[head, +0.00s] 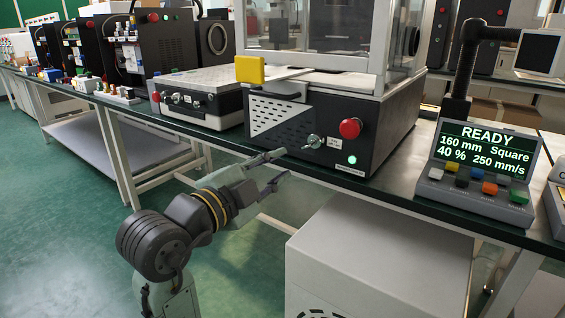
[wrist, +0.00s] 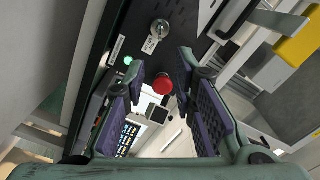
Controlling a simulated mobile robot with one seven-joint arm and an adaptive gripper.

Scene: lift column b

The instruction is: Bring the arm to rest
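My gripper (head: 277,170) is in front of the bench edge in the head view, below the front panel of a dark machine (head: 330,130). Its two fingers are spread apart with nothing between them. In the wrist view my gripper (wrist: 170,100) shows both padded fingers wide apart. My arm is bent, reaching up from the bottom of the head view.
The machine's red button (head: 350,128) and lit green light (head: 352,159) face me. A yellow block (head: 250,69) sits at the machine's upper left. A control box (head: 478,160) reading READY stands right. A pale cabinet (head: 375,260) is under the bench. Green floor (head: 60,230) is open at left.

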